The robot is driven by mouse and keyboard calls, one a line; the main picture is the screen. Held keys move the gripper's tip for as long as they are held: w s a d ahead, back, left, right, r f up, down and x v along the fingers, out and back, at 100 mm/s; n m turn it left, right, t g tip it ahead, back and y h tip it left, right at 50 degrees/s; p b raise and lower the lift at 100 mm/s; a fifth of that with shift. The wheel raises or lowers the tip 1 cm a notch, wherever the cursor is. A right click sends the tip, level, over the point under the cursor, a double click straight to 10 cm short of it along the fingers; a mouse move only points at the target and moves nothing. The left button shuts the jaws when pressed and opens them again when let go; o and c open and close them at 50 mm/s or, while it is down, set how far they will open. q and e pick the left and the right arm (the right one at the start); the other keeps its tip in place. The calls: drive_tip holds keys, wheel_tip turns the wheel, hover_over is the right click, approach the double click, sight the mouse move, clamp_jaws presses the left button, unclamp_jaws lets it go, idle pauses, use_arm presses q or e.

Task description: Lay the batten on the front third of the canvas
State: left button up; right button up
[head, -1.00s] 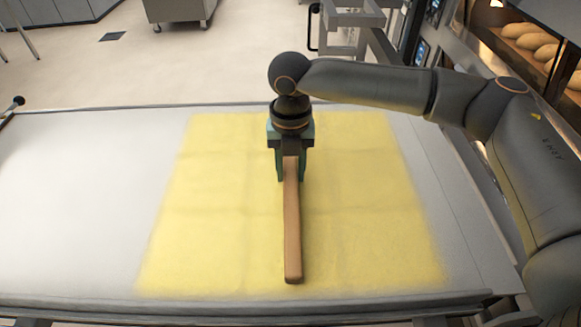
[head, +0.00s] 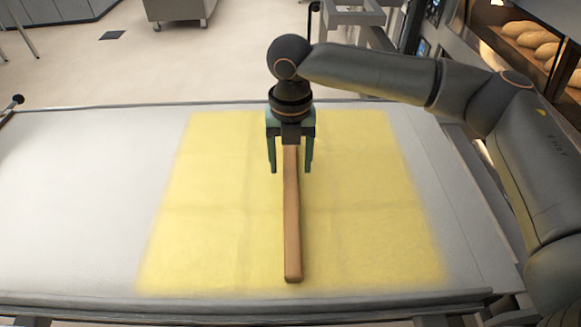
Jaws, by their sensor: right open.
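The batten (head: 292,225) is a long brown wooden bar. It lies lengthwise near the middle of the yellow area of the canvas (head: 215,235), with its near end close to the yellow area's front edge. My right gripper (head: 291,170) is above the batten's far end. Its two fingers are open, one on each side of the batten, with gaps between them and the wood. The batten's far end is hidden behind the gripper. My left gripper is not in view.
A raised bar (head: 240,305) runs along the front edge. Ovens with loaves (head: 540,45) stand at the back right. A metal cart (head: 180,8) stands on the floor behind.

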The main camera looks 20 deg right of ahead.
sight(290, 171)
wheel_tip(290, 171, up, 10)
idle(0.3)
